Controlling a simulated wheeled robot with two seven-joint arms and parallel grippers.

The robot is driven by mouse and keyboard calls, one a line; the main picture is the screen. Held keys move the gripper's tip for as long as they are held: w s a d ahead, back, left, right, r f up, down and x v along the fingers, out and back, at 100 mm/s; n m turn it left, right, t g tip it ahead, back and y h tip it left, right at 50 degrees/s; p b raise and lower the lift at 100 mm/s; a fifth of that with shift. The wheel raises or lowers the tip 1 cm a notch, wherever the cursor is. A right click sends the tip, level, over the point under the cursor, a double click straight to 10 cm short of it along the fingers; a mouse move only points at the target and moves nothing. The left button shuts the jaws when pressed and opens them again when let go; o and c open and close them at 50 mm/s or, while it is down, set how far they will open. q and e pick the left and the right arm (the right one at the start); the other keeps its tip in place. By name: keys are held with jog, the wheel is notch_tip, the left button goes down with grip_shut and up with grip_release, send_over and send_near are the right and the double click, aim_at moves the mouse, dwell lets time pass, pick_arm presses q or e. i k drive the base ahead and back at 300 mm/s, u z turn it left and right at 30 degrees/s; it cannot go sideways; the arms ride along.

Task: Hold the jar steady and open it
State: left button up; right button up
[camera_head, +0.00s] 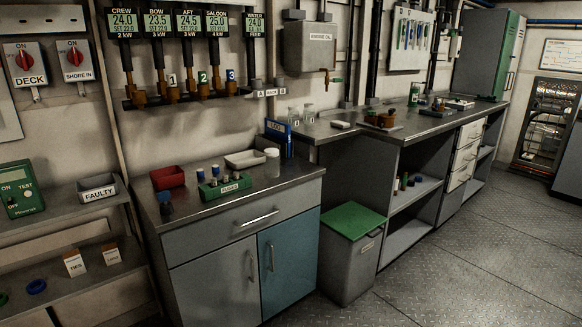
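A pale cylindrical container (272,163) that looks like a jar stands upright at the back right of the near steel counter. Its top is white, and I cannot tell whether a lid is fitted. Two small clear jars, a left one (294,114) and a right one (309,112), stand against the wall at the left end of the long bench. I cannot tell which of these is the task's jar. Neither of my grippers shows in this view.
The near counter (290,183) also holds a red tray (167,178), a pale tray (245,159), a green fuse block (225,187) and a blue log binder (279,137). A green-topped bin (352,221) stands beside the cabinet. The floor (470,230) at right is clear.

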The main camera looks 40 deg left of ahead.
aim_at(272, 165)
jog(key=u, duration=0.05)
jog(key=i, duration=1.95)
jog(key=u, duration=1.5)
jog(key=i, duration=0.95)
jog(key=u, duration=1.1)
